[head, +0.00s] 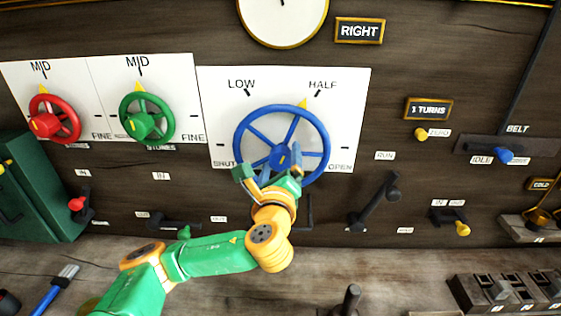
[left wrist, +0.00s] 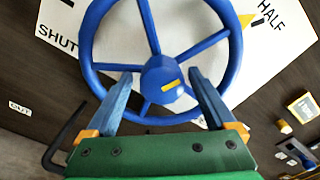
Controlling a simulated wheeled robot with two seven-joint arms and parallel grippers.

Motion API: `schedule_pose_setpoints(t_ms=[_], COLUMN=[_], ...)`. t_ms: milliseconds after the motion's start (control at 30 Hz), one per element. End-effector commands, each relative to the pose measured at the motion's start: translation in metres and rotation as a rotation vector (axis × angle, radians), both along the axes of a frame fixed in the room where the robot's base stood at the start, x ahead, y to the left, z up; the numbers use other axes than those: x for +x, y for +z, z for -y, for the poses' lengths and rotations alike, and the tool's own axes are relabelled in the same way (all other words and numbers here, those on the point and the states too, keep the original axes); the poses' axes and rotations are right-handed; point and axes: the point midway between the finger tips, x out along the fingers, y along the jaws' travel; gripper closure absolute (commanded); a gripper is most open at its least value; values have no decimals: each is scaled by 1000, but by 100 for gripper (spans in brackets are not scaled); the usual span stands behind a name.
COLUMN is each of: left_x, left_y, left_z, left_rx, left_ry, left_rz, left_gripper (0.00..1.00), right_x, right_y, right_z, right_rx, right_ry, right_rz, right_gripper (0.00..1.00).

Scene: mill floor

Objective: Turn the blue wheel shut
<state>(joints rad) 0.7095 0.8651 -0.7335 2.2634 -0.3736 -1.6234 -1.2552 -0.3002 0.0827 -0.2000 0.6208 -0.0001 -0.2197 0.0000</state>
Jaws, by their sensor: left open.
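The blue wheel (head: 281,157) is mounted on a white plate (head: 350,90) marked LOW, HALF, SHUT and OPEN. A yellow pointer (head: 303,103) at its upper rim is near the HALF mark. My left gripper (head: 269,163) is in front of the wheel's lower part, open. In the left wrist view, the gripper's two blue fingers (left wrist: 160,80) stand either side of the wheel's hub (left wrist: 160,78), with nothing clearly held between them; whether they touch it I cannot tell. They hide part of the lower spokes and rim. My right gripper is not in view.
A red wheel (head: 54,122) and a green wheel (head: 146,118) are on plates to the left. A gauge (head: 283,15) is above. Dark levers (head: 375,203) stick out at the lower right. A blue-handled brush (head: 55,290) lies on the bench at left.

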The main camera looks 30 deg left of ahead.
Motion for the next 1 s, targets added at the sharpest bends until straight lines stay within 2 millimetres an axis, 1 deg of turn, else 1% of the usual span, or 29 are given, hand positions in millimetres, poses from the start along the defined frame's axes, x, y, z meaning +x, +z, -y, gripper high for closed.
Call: schedule_pose_setpoints(t_ms=[133, 167, 200, 267, 300, 367, 400, 467, 500, 767, 1000], left_x=[0, 0, 0, 0, 0, 0, 0, 0, 0, 0, 0], left_y=[0, 0, -1, -1, -1, -1, -1, -1, -1, -1, -1], left_z=[0, 0, 0, 0, 0, 0, 0, 0, 0, 0, 1], left_rx=[0, 0, 0, 0, 0, 0, 0, 0, 0, -36, -169], left_ry=[0, 0, 0, 0, 0, 0, 0, 0, 0, 0, 1], left_rz=[0, 0, 0, 0, 0, 0, 0, 0, 0, 23, 101], left_gripper=[11, 14, 24, 41, 51, 68, 78, 95, 96, 96, 96], right_x=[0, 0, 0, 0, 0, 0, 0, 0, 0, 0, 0], right_y=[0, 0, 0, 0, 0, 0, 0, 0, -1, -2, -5], right_z=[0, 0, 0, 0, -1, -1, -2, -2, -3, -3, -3], right_rx=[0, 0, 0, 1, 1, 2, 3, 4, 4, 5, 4], right_ry=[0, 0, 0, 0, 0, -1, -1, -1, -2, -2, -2], right_rz=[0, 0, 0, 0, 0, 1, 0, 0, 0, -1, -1], right_gripper=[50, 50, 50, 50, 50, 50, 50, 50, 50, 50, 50])
